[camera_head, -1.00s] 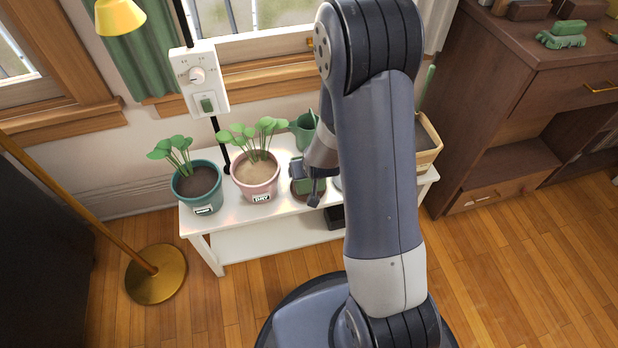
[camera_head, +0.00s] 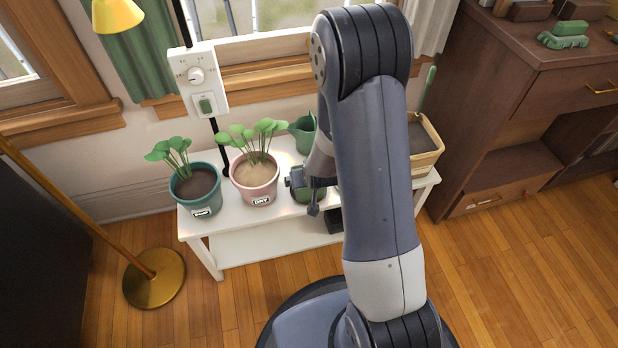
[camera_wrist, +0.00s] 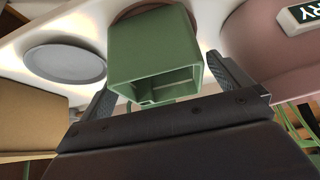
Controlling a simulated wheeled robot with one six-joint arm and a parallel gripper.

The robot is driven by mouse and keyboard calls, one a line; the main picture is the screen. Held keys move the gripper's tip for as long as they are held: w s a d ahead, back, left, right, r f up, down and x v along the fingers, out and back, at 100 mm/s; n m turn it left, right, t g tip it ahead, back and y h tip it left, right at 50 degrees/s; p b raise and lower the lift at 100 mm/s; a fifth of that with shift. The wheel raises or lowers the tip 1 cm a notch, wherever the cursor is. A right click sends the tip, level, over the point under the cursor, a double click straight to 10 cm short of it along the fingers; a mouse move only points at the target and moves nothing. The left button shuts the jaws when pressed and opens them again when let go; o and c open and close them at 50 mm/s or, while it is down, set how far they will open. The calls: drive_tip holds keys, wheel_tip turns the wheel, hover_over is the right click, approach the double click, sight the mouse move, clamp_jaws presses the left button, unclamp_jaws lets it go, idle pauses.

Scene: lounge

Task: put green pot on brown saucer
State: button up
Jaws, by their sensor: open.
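The green pot (camera_wrist: 152,55) is square and hollow, and its open end faces the wrist camera. The brown saucer (camera_wrist: 143,9) shows as a reddish-brown round edge behind the pot; I cannot tell from the wrist view whether they touch. My gripper (camera_wrist: 165,88) is open, with one finger on each side of the pot. In the head view the green pot (camera_head: 306,196) is low over the white bench, partly covered by my gripper (camera_head: 305,198). The brown saucer is mostly hidden there.
The pink pot (camera_head: 255,183) marked DRY stands close left of my gripper, and a teal pot (camera_head: 197,193) beyond it. A green watering can (camera_head: 303,133) is behind. A grey disc (camera_wrist: 65,62) and a wooden box (camera_head: 428,152) lie on the other side of the white bench (camera_head: 230,218).

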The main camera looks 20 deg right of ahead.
drive_tip(key=shift+r, duration=0.25)
drive_tip(key=p+v, duration=0.4)
drive_tip(key=v, duration=0.7)
drive_tip(key=shift+s+r, duration=0.25)
drive_tip(key=shift+r, duration=0.1)
drive_tip(key=shift+d, duration=0.15)
